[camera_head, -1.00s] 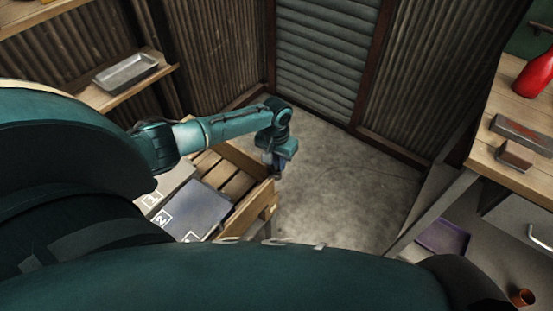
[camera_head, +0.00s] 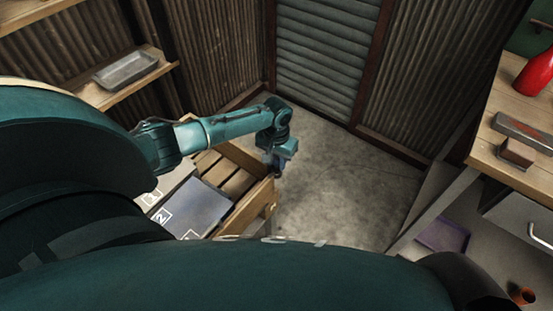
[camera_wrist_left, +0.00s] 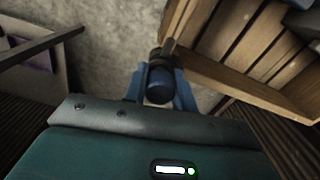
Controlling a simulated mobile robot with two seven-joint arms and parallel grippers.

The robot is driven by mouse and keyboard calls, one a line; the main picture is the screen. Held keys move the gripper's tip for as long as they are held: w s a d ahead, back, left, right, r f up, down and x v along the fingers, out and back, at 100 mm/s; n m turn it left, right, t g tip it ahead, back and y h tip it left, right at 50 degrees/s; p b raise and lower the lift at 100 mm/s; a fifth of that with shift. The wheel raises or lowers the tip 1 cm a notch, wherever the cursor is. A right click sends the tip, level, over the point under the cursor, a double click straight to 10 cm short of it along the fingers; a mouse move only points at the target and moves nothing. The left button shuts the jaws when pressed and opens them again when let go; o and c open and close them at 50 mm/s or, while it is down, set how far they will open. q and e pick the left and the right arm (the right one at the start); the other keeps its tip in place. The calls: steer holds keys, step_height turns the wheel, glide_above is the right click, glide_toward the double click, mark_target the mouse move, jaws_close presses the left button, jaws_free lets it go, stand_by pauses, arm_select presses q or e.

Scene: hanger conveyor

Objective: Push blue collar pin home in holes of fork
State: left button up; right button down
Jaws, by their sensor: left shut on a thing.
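My left gripper (camera_head: 277,168) hangs from the arm just beyond the far right corner of the wooden crate. In the left wrist view my gripper (camera_wrist_left: 163,92) is shut on the blue collar pin (camera_wrist_left: 160,88), with a blue finger on either side. The pin shows a round blue body with a dark part and a brown-grey shank beyond it, in front of the crate's edge. I cannot make out the fork in either view, nor whether the pin sits in any hole. My right gripper is not in view.
The wooden crate (camera_head: 268,190) has slats and numbered panels (camera_head: 197,210). A grey tray (camera_head: 126,69) sits on a shelf at left. A bench (camera_head: 490,150) at right carries a red bottle (camera_head: 540,72) and small blocks. Concrete floor (camera_head: 340,190) is clear beyond the crate.

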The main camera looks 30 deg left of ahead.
arm_select(q)
steer(key=shift+s+f, duration=0.1)
steer(key=shift+f, duration=0.1)
steer(key=o, duration=0.9)
steer(key=shift+o, duration=0.4)
steer(key=shift+s+a, duration=0.1)
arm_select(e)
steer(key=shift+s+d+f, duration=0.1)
arm_select(q)
steer(key=shift+a+f, duration=0.1)
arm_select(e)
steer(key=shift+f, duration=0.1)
arm_select(q)
steer(key=shift+s, duration=0.1)
steer(key=shift+r, duration=0.65)
step_height(320, 180, up, 12)
steer(key=d, duration=0.1)
steer(key=shift+w+r+p, duration=0.25)
steer(key=shift+p, duration=0.1)
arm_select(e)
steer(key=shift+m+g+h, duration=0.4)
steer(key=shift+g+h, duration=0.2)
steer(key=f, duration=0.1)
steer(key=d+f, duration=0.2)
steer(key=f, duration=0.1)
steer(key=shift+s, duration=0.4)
